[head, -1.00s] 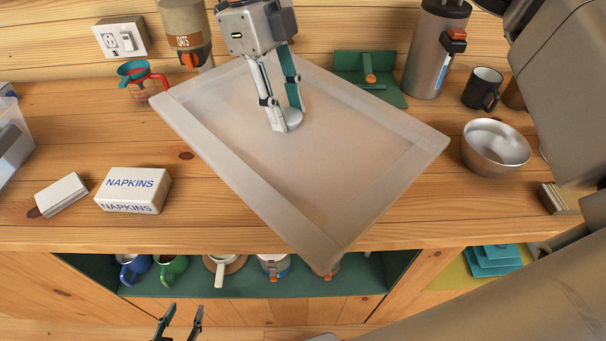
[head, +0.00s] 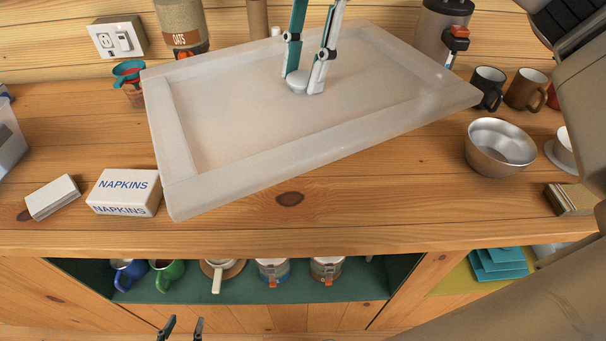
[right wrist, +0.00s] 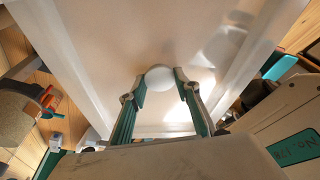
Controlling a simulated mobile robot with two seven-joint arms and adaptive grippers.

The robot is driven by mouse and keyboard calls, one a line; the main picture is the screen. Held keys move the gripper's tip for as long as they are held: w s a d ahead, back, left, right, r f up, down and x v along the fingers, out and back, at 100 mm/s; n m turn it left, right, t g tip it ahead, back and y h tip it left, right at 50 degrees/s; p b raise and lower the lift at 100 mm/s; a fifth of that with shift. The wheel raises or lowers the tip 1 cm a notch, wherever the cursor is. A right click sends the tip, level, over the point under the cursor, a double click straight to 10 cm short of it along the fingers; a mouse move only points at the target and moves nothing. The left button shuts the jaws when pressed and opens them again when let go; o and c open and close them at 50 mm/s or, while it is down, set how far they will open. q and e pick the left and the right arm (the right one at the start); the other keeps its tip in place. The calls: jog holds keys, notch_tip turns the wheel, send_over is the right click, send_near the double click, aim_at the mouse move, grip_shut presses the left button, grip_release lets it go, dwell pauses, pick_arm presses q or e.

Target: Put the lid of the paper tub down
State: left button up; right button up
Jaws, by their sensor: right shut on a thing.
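The lid (head: 250,165) is a large, pale, translucent rectangular panel with a raised rim and a small round knob (head: 297,84). My right gripper (head: 306,88) is shut on the knob from above. The right wrist view shows its fingertips (right wrist: 159,82) on both sides of the white knob (right wrist: 159,76). The lid hangs over the middle of the wooden counter; whether any edge touches cannot be told. A clear plastic tub (head: 10,148) stands at the far left, mostly cut off. My left gripper (head: 183,326) is low at the bottom edge, empty, its fingers apart.
A napkin box (head: 124,192) and a white block (head: 52,197) lie left of the lid. A metal bowl (head: 499,147) and mugs (head: 488,88) are on the right. An oats container (head: 182,25) and flask (head: 440,35) stand behind. The front counter strip (head: 350,210) is clear.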

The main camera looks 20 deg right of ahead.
jog(key=shift+m, duration=0.3)
jog(key=shift+f, duration=0.25)
notch_tip(320, 180, down, 19)
jog(key=shift+f+b, duration=0.15)
jog(key=shift+b, duration=0.6)
jog(key=o, duration=1.3)
jog(key=v, duration=1.2)
jog(key=shift+s+p, duration=0.2)
jog(key=shift+p, duration=0.15)
